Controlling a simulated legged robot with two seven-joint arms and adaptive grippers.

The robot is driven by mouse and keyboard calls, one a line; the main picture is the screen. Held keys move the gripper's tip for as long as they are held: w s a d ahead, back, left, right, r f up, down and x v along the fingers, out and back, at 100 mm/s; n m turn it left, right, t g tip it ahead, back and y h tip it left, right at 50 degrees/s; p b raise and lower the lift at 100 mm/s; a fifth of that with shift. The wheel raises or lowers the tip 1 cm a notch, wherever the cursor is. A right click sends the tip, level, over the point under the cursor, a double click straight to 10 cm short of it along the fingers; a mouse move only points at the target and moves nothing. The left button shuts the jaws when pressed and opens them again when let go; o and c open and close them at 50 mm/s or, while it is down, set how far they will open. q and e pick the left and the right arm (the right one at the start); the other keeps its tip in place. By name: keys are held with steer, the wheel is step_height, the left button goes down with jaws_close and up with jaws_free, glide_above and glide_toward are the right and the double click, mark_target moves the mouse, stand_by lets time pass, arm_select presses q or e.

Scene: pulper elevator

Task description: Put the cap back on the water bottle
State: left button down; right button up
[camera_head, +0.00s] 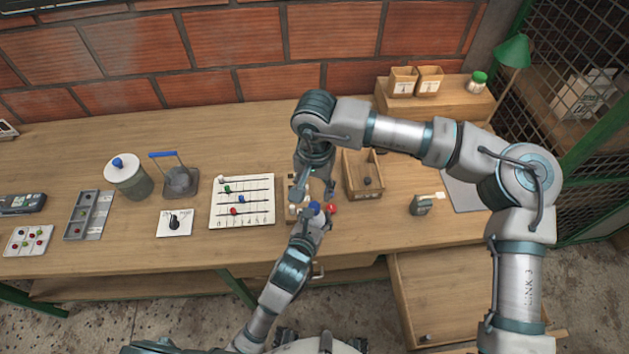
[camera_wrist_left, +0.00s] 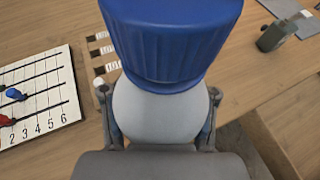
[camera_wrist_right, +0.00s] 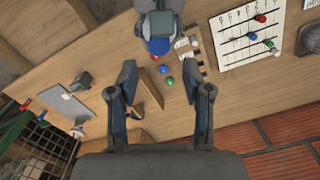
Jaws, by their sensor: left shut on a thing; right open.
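My left gripper (camera_head: 313,222) is shut on the pale bottle body (camera_wrist_left: 160,112), with a finger on each side of it in the left wrist view. The ribbed blue cap (camera_wrist_left: 172,40) sits at the end of that body with no visible gap. I cannot tell whether it is screwed tight. The blue cap also shows in the head view (camera_head: 315,207) and in the right wrist view (camera_wrist_right: 158,46). My right gripper (camera_wrist_right: 167,80) is open and empty. It hangs above the table, close to the bottle, its fingers spread apart.
A red ball (camera_wrist_right: 163,69) and a green ball (camera_wrist_right: 169,81) show near the bottle. A numbered bead board (camera_head: 242,216) lies to the left, an open wooden box (camera_head: 350,187) to the right. A lidded jar (camera_head: 130,184) stands further left. The back of the table is mostly clear.

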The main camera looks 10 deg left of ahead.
mark_target(314, 205)
steer(key=shift+f, duration=3.2)
jaws_close()
steer(key=m, duration=0.6)
steer(key=shift+m, duration=0.3)
steer(key=shift+o, duration=0.4)
jaws_free()
steer(key=shift+r, duration=0.1)
